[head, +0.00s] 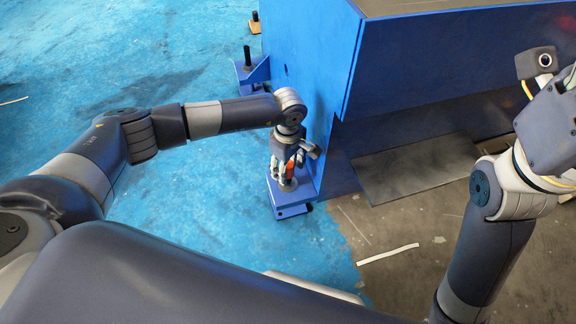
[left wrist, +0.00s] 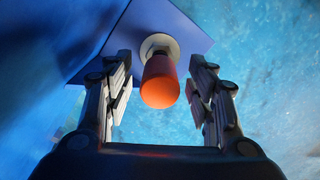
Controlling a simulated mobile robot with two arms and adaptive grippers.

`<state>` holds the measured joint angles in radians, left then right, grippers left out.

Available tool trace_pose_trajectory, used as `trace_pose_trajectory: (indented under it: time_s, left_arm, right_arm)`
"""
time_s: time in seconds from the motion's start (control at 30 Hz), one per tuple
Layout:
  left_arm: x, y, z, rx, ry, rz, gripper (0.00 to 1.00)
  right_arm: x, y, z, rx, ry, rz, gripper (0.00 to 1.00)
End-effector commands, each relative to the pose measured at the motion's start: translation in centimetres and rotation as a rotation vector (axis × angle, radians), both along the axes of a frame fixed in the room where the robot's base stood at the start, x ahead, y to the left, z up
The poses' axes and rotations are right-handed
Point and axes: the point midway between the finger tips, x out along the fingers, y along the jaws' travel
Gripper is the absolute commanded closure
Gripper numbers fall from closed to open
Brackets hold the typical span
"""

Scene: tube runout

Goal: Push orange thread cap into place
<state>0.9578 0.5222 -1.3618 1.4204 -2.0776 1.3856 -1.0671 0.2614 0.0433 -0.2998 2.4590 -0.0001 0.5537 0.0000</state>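The orange thread cap (left wrist: 160,84) sits at the end of a bolt with a pale nut or washer (left wrist: 158,45) on a blue foot plate (left wrist: 187,28). In the head view the orange cap (head: 290,170) shows as a small patch between my left gripper's fingers. My left gripper (left wrist: 165,98) is open, with one finger on each side of the cap and a visible gap on both sides. In the head view the left gripper (head: 289,178) points down over the foot plate (head: 290,200). My right gripper's fingers are not seen.
The foot plate juts from the base of a large blue machine (head: 320,90). Another foot with a black bolt (head: 247,58) stands farther back. A grey plate (head: 415,168) lies under the machine's overhang. The blue floor (head: 200,225) left of the foot is clear.

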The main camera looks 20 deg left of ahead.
Motion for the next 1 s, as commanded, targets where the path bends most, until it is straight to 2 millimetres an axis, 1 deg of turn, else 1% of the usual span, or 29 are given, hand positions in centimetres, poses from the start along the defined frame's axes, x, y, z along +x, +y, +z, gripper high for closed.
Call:
trace_pose_trajectory:
  time_s: [0.17, 0.27, 0.37, 0.7, 0.83, 1.0]
  left_arm:
    - [0.0, 0.0, 0.1, 0.000, 0.000, 0.000, 0.49]
    - [0.1, 0.0, 0.7, 0.000, -0.001, 0.000, 0.49]
    - [0.2, 0.0, 2.1, -0.002, -0.004, 0.001, 0.49]
    - [0.1, 0.0, 9.1, -0.001, -0.004, -0.001, 0.49]
    - [0.1, 0.0, 10.9, 0.000, -0.002, 0.000, 0.49]
    - [0.0, 0.0, 11.9, 0.000, 0.000, 0.000, 0.49]
  right_arm:
    - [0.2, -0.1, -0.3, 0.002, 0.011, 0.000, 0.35]
    - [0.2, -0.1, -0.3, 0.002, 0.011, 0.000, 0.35]
    - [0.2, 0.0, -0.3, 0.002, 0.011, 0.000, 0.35]
    - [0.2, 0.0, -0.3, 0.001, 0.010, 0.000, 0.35]
    - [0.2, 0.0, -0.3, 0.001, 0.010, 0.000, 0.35]
    - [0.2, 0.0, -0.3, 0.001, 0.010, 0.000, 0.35]
